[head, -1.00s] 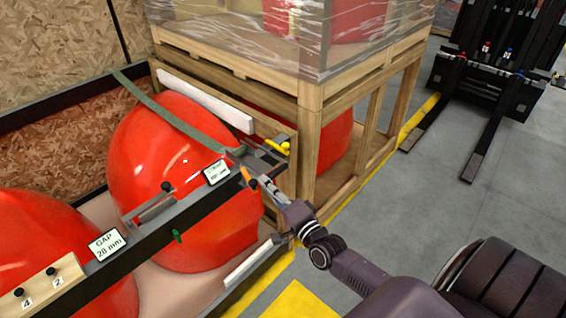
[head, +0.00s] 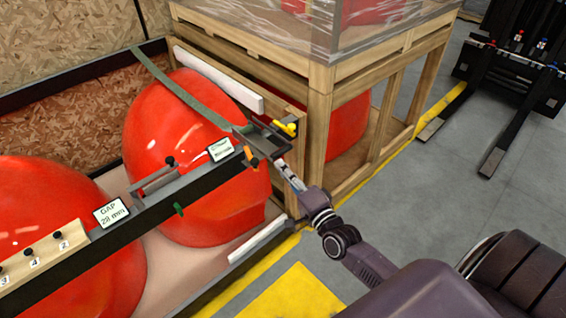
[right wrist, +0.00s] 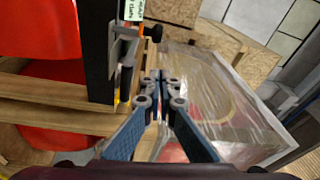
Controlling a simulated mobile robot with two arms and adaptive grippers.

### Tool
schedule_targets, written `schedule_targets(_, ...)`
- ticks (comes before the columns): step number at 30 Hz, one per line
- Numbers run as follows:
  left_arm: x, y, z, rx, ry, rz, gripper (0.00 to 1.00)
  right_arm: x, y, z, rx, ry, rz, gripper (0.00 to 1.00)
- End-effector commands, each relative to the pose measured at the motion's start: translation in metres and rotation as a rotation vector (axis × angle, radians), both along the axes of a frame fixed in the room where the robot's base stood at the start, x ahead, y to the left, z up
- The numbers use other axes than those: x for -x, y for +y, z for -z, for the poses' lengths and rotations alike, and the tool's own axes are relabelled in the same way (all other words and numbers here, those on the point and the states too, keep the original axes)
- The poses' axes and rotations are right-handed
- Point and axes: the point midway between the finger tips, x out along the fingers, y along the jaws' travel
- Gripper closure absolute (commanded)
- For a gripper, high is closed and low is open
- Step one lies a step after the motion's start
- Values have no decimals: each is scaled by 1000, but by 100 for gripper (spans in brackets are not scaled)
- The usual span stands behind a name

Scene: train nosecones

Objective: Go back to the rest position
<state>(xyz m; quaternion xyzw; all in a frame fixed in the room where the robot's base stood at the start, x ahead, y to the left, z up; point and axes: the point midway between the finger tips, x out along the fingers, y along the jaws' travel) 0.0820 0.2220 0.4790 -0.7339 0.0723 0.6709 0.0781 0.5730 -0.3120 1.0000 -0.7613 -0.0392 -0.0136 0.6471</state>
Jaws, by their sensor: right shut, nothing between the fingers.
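My right gripper (head: 292,180) is shut and empty beside the right end of a dark rail (head: 150,214), near an orange part (head: 252,163) and a dark bracket. In the right wrist view the gripper's fingertips (right wrist: 160,82) are together, just right of the rail (right wrist: 97,60) and its dark knob (right wrist: 151,31). I cannot tell whether they touch the bracket. My left gripper is not in view.
Two large red nosecones (head: 190,130) stand in a crate behind the rail, with a green strap (head: 180,90) over one. A wooden frame (head: 318,110) with wrapped goods stands close behind my gripper. Forklift forks (head: 495,155) are at right. Grey floor between is open.

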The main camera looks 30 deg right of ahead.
Motion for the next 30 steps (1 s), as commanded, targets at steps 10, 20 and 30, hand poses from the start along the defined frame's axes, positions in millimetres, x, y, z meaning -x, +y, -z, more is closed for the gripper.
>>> schedule_targets(10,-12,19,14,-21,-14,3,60,47,34,4,-1,-2,2,100)
schedule_targets(20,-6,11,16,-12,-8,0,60,56,41,4,5,-1,2,100)
schedule_targets(30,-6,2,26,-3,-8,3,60,79,49,175,330,302,-49,100)
